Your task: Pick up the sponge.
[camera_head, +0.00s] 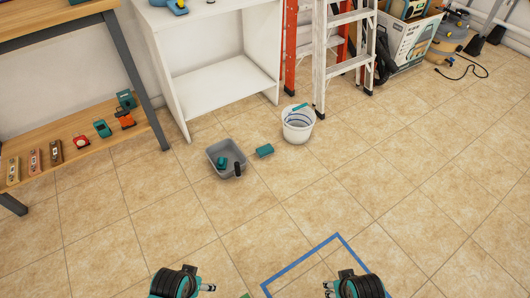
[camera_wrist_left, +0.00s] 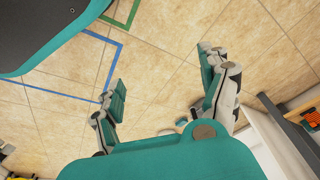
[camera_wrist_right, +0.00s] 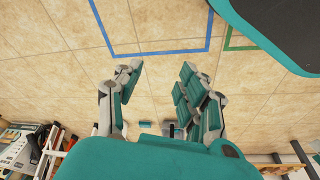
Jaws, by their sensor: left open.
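A teal block that looks like the sponge (camera_head: 264,150) lies on the tiled floor between a grey basin (camera_head: 214,148) and a white bucket (camera_head: 298,132). It also shows small in the right wrist view (camera_wrist_right: 145,125). The basin holds a teal item (camera_head: 222,162) and a dark upright item (camera_head: 237,168). My left gripper (camera_head: 210,288) is at the bottom of the head view, left of centre; in the left wrist view (camera_wrist_left: 158,82) its fingers are apart and empty. My right gripper (camera_head: 328,289) is right of centre; its fingers (camera_wrist_right: 160,80) are also apart and empty.
A white shelf unit (camera_head: 225,85), a ladder (camera_head: 345,45) and a box (camera_head: 408,40) line the back. Blue tape (camera_head: 300,260) marks the floor in front. The floor between is clear.

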